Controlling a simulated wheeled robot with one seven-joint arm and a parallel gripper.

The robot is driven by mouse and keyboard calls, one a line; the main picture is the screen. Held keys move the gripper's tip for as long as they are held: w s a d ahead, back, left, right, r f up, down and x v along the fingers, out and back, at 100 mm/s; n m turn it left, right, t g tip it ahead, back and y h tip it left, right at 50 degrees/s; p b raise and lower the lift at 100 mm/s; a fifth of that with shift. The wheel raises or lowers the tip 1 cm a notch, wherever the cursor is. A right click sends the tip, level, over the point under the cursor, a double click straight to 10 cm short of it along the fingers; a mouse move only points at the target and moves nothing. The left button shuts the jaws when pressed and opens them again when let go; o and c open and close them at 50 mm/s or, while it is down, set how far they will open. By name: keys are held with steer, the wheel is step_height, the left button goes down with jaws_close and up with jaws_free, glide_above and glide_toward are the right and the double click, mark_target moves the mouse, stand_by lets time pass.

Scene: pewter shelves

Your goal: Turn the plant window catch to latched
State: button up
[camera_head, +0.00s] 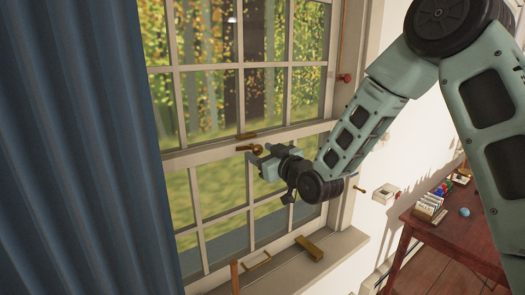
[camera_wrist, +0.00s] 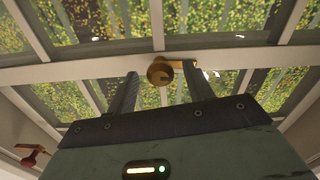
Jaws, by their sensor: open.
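The window (camera_head: 225,120) has white bars and a meeting rail across its middle. The brass catch (camera_head: 252,148) sits on that rail, with a round knob. In the wrist view the catch (camera_wrist: 160,71) is centred, and its flat lever reaches to the right along the rail. I cannot tell whether it is latched. My gripper (camera_head: 257,158) is just in front of and slightly below the catch. Its two fingers show in the wrist view, spread apart on the left and right of the round knob. The gripper is open and holds nothing; contact with the catch cannot be told.
A blue curtain (camera_head: 70,150) hangs at left. A red knob (camera_head: 344,77) hangs on the right window frame. A brass block (camera_head: 309,248) and a thin handle (camera_head: 258,262) are by the sill. A reddish table (camera_head: 455,235) with books stands at right.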

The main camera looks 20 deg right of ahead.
steer(key=c, duration=1)
steer(key=shift+f+m+b, duration=0.1)
steer(key=shift+m+b, duration=0.2)
steer(key=shift+b, duration=0.1)
steer(key=m+b, duration=0.2)
steer(key=shift+f+m+b, duration=0.1)
steer(key=shift+m+b, duration=0.25)
steer(key=shift+m, duration=0.05)
steer(key=m+b, duration=0.2)
steer(key=m, duration=0.2)
steer(key=shift+m+b, duration=0.3)
steer(key=shift+b, duration=0.1)
steer(key=m+b, duration=0.1)
steer(key=m, duration=0.7)
steer(key=shift+r+m, duration=0.2)
steer(key=shift+m, duration=0.1)
